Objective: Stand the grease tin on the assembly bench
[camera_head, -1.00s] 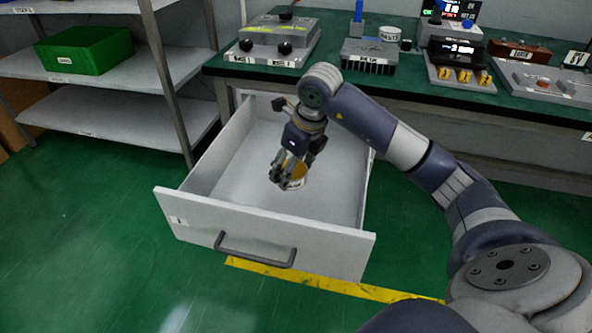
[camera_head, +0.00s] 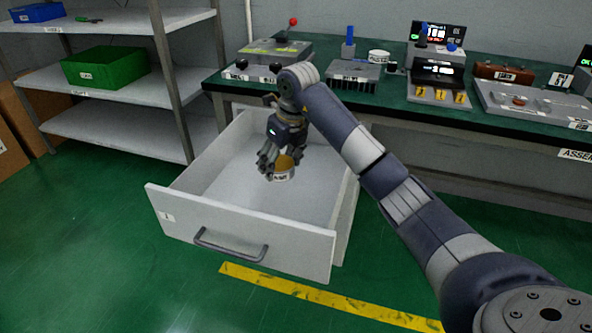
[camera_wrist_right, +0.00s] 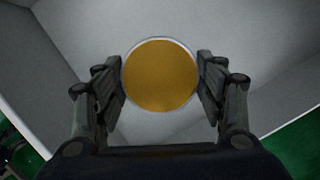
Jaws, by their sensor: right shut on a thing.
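The grease tin (camera_head: 284,163) has a yellow-orange top and a pale labelled side. My right gripper (camera_head: 275,168) is shut on it, over the open drawer, and the tin looks raised off the drawer floor. In the right wrist view the tin's round top (camera_wrist_right: 160,76) sits between the two fingers of the right gripper (camera_wrist_right: 160,85), with the grey drawer behind it. The assembly bench (camera_head: 405,98) has a green top and stands behind the drawer, to the right. My left gripper is not in view.
The white drawer (camera_head: 240,240) stands pulled out, its walls around the gripper. The bench holds a lever box (camera_head: 275,52), a finned block (camera_head: 353,72), a white tin (camera_head: 379,56), a display unit (camera_head: 440,85) and a tray (camera_head: 530,105). Shelves (camera_head: 120,85) stand left.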

